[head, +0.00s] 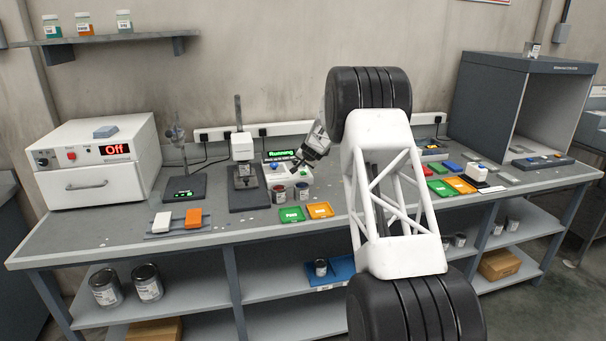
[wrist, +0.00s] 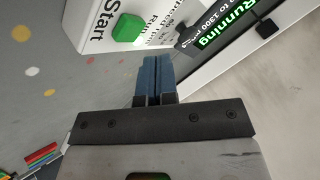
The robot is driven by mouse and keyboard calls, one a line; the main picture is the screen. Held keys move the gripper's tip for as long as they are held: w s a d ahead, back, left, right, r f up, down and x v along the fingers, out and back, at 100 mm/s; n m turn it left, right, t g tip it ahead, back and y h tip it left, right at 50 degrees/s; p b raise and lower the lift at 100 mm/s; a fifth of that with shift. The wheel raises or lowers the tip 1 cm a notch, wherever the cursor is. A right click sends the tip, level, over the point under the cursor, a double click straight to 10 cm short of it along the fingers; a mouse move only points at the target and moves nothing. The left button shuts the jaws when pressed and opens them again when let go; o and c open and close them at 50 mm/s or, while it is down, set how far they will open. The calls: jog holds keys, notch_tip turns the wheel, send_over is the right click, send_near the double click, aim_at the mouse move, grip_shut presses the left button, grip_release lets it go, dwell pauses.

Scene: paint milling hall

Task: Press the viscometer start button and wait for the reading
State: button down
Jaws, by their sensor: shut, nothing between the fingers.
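The viscometer is a white unit (head: 290,177) at the back middle of the bench, with a lit green display (head: 281,154) reading "Running". In the wrist view, the green start button (wrist: 128,28) sits on the white face beside the word "Start". The display (wrist: 228,22) there also reads "Running", with a range line partly cut off. My gripper (wrist: 153,62) is shut and empty, its blue fingertips together. The fingertips appear just right of and below the button in that view, apart from it. In the head view my gripper (head: 299,161) is over the unit.
A stand with a white head (head: 242,150) is close left of the unit. Two small pots (head: 279,194) and green (head: 291,214) and orange (head: 320,210) trays lie in front. A white oven (head: 95,165) showing "Off" is at left. A grey booth (head: 520,100) is at right.

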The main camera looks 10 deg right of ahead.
aim_at(304, 172)
jog(key=shift+r, duration=2.05)
jog(key=shift+s+r, duration=0.15)
jog(key=shift+r, duration=0.05)
jog(key=s+a+r+n+g, duration=0.1)
jog(key=s+a+r, duration=0.4)
jog(key=s, duration=0.8)
jog(key=s+a+r+n+g, duration=0.15)
jog(key=s+r, duration=0.55)
jog(key=s, duration=0.7)
jog(key=s+a+r+n+g, duration=0.15)
jog(key=s+a+r, duration=0.4)
jog(key=s, duration=0.75)
jog(key=s+f+n+g, duration=0.1)
jog(key=s+f, duration=0.2)
jog(key=s, duration=1.9)
jog(key=s+a+f+n+g+h, duration=0.1)
jog(key=s+f+n, duration=0.1)
jog(key=s, duration=2.1)
jog(key=shift+s+f+n+g, duration=0.25)
jog(key=shift+f+n+g, duration=0.05)
jog(key=shift+f, duration=0.45)
